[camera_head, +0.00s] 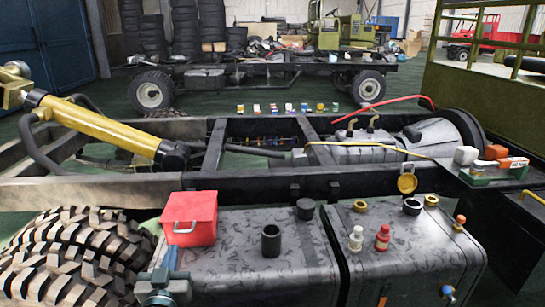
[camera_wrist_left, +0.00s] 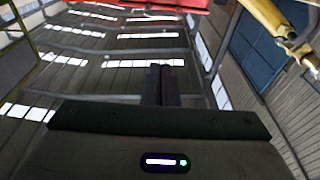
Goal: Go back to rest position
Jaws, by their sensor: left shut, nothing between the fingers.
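My left gripper (camera_wrist_left: 167,84) shows in the left wrist view. Its two dark fingers lie together at the middle of the picture, shut and empty. Behind them are the gripper's broad dark body and a small lit strip. My right gripper is in neither view.
A red box (camera_head: 189,218) and a dark cylinder (camera_head: 271,241) stand on the tank (camera_head: 250,280). A yellow cylinder (camera_head: 105,130) crosses the chassis frame at left. Large tyres (camera_head: 70,262) fill the lower left. Small parts lie on a shelf (camera_head: 495,178) at right.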

